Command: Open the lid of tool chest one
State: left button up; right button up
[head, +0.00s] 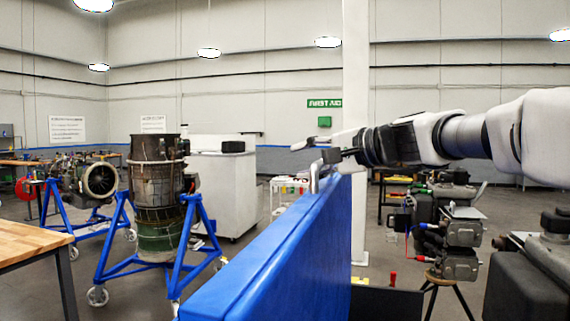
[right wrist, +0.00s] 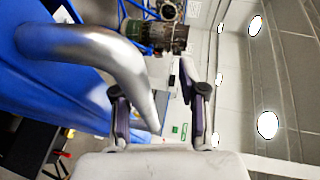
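The blue lid (head: 290,250) of a tool chest stands raised, close to upright, and runs from the bottom centre of the head view toward its middle. It also fills the left of the right wrist view (right wrist: 60,85). A bent metal handle (head: 316,175) sits at its far upper edge and looms large in the right wrist view (right wrist: 95,45). My right gripper (head: 316,149) is at the handle. Its fingers are apart in the right wrist view (right wrist: 152,90), with the handle's bend in front of the left finger; contact is unclear. My left gripper is out of view.
A dark area with a red-handled tool (head: 392,279) lies right of the lid. Engine parts on a stand (head: 455,245) are farther right. A turbine on a blue stand (head: 157,200) and a wooden table (head: 30,243) stand left, with open floor between.

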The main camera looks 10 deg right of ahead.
jog(key=v, duration=0.4)
jog(key=shift+d+r, duration=0.1)
jog(key=shift+r, duration=0.1)
jog(key=shift+s, duration=0.15)
jog(key=shift+v, duration=0.8)
jog(key=b+v, duration=0.7)
jog(key=b, duration=0.3)
